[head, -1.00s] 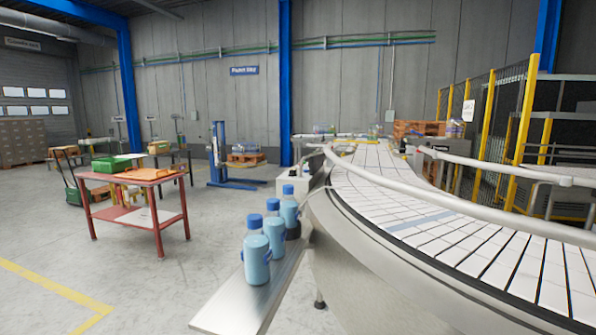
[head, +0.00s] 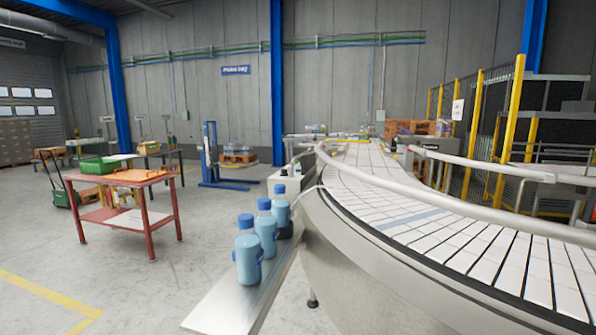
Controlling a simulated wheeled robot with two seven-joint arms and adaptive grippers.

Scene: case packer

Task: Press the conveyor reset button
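A conveyor (head: 400,210) with white slats and a curved metal guide rail fills the right side of the head view and runs away to the back. A pale box (head: 288,180) stands beside the conveyor's left edge, behind the blue bottles, with a small dark part on top. The box is too small and far to tell whether that part is the reset button. No button can be made out clearly elsewhere. Neither of my grippers is in view.
Three blue bottles (head: 248,255) stand in a row on a metal shelf (head: 225,303) along the conveyor's left side. A red table (head: 125,178) with trays stands at left. Yellow-framed fencing (head: 513,110) is at right. The floor between table and shelf is clear.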

